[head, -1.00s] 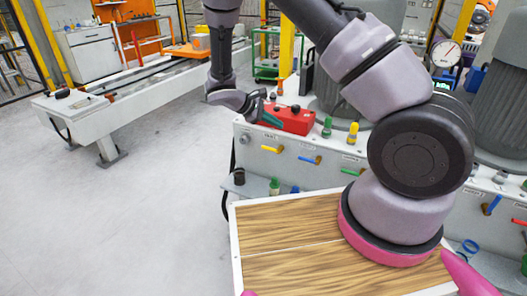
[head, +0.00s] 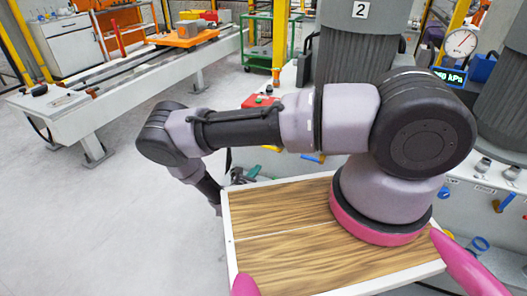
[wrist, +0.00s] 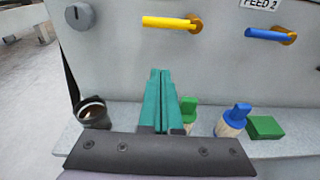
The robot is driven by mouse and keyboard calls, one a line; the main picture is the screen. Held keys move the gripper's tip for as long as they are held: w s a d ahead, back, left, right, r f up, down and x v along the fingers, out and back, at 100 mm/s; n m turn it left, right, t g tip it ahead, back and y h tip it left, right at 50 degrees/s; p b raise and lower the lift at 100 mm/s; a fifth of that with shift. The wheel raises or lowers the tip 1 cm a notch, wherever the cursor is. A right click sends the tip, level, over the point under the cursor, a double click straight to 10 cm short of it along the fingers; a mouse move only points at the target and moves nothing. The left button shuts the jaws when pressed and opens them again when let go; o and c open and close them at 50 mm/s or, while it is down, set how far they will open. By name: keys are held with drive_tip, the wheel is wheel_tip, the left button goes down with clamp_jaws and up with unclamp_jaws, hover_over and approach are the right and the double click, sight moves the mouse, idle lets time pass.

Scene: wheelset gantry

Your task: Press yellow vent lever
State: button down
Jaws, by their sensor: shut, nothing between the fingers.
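The yellow lever (wrist: 168,22) sticks out sideways from a brass-coloured pivot on the grey panel, near the top of the wrist view. In the head view only a bit of yellow (head: 272,148) shows behind my arm. My gripper (wrist: 160,72) has its two teal fingers pressed together with nothing between them. In the wrist picture the fingertips lie below the yellow lever, apart from it. In the head view my gripper is mostly hidden behind my arm and the tray edge.
A blue lever (wrist: 268,34) sits right of the yellow one, under a "FEED 2" label. A grey knob (wrist: 80,15) is at left. On the ledge below stand a dark cup (wrist: 93,112), a blue-topped piece (wrist: 234,119) and green pieces (wrist: 266,127). A red box (head: 262,101) stands on top.

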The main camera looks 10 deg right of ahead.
drive_tip(key=shift+f, duration=0.3)
drive_tip(key=w+d+r, duration=0.2)
drive_tip(key=w+d, duration=0.3)
drive_tip(key=w, duration=0.2)
drive_tip(key=shift+w+d+r, duration=0.15)
drive_tip(key=shift+w+r, duration=0.05)
drive_tip(key=shift+r, duration=0.1)
drive_tip(key=shift+r, duration=0.1)
idle(0.6)
